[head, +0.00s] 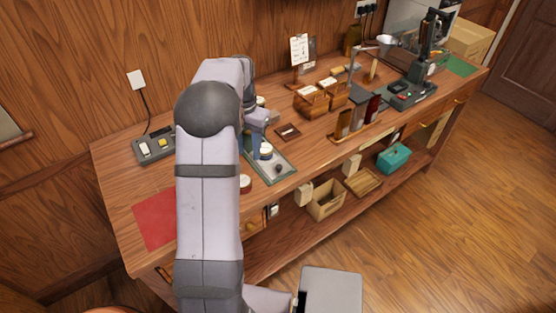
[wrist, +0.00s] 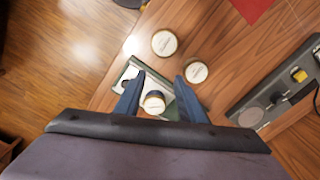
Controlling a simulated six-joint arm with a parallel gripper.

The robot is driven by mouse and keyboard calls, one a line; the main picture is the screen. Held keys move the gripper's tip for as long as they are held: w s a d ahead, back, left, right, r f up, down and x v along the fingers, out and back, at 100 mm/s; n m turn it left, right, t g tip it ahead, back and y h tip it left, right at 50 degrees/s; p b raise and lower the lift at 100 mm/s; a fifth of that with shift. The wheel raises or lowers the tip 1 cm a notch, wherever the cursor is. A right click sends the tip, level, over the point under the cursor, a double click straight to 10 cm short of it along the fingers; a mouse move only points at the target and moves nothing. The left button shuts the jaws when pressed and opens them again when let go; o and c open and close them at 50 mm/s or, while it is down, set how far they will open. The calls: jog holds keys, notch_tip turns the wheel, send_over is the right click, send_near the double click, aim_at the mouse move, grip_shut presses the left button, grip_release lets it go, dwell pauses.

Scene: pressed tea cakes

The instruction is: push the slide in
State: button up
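A grey-green base plate (head: 285,172) lies on the bench, partly hidden by my arm in the head view. I cannot clearly make out which part is the slide. In the wrist view the plate (wrist: 128,76) lies beneath my gripper (wrist: 157,82). Its two blue fingers are spread apart, with a white-topped dark round piece (wrist: 154,103) showing between them. I cannot tell whether either finger touches it.
Two round pale-topped tins (wrist: 164,42) (wrist: 196,72) stand beside the plate. A red mat (head: 154,219) lies at the bench's left end, and a grey switch box (head: 154,148) behind it. Wooden boxes (head: 312,101) and a dark press (head: 410,92) stand to the right.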

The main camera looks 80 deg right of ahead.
aim_at(279, 166)
jog(key=s+d+m, duration=0.1)
jog(key=s, duration=0.2)
jog(key=s+d, duration=0.1)
jog(key=s, duration=0.1)
jog(key=s+d+m, duration=0.1)
jog(key=s, duration=0.2)
jog(key=shift+s+d+f+m, duration=0.1)
jog(key=shift+s+f+m, duration=0.05)
jog(key=shift+s+m, duration=0.2)
jog(key=shift+f+p, duration=1.35)
jog(key=shift+f, duration=2.35)
